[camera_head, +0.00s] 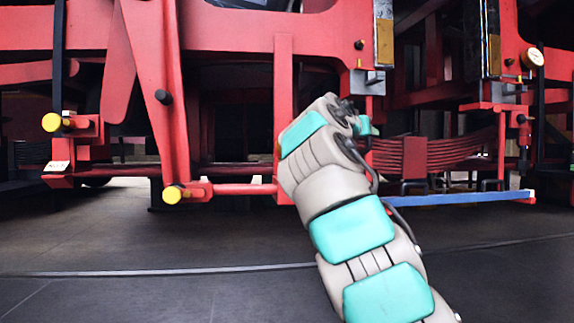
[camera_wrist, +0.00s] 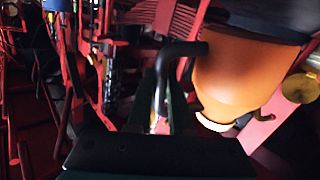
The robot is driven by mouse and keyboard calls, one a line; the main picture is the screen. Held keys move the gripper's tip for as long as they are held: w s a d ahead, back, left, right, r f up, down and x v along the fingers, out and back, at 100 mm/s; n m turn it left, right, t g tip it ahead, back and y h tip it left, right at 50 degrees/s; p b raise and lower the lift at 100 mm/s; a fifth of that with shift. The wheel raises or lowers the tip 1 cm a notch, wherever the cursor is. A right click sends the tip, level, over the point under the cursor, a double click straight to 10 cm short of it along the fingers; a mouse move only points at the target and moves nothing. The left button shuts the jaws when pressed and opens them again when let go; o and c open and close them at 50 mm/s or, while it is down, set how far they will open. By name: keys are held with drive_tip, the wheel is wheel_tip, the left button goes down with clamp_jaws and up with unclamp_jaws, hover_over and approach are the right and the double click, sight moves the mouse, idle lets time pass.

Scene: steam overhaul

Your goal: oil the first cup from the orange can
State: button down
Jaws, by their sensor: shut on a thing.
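The orange can (camera_wrist: 240,75) fills the right of the wrist view, with a black curved handle (camera_wrist: 182,52) at its left and a pale rim at its lower end. My gripper (camera_wrist: 165,112) is shut on the can, apparently at the handle; the exact contact is dark and blurred. In the head view the gripper and can are hidden behind my arm, which reaches up to the red frame. Yellow round caps (camera_head: 51,122) and (camera_head: 172,194) show on the frame at left. A yellow round part (camera_wrist: 300,88) shows right of the can. I cannot tell which is the first cup.
The red frame (camera_head: 283,90) with rods and brackets spans the head view. A leaf spring (camera_head: 435,155) and a blue bar (camera_head: 465,198) lie right of my arm. A dial (camera_head: 533,58) is at upper right. The grey floor (camera_head: 140,290) in front is clear.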

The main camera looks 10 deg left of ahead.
drive_tip(key=shift+w+a+f, duration=0.1)
drive_tip(key=shift+w+a, duration=0.1)
drive_tip(key=shift+a, duration=0.45)
drive_tip(key=shift+r+n+p, duration=0.35)
drive_tip(key=shift+n+p, duration=0.05)
drive_tip(key=shift+p, duration=0.45)
drive_tip(key=shift+a+r+n+p, duration=0.1)
drive_tip(key=shift+r+n+p, duration=0.6)
drive_tip(key=shift+p, duration=0.8)
drive_tip(key=shift+w+a+r+n+g+p, duration=0.15)
drive_tip(key=shift+r+n+g+p, duration=0.55)
drive_tip(key=shift+p, duration=1.85)
drive_tip(key=shift+n, duration=0.3)
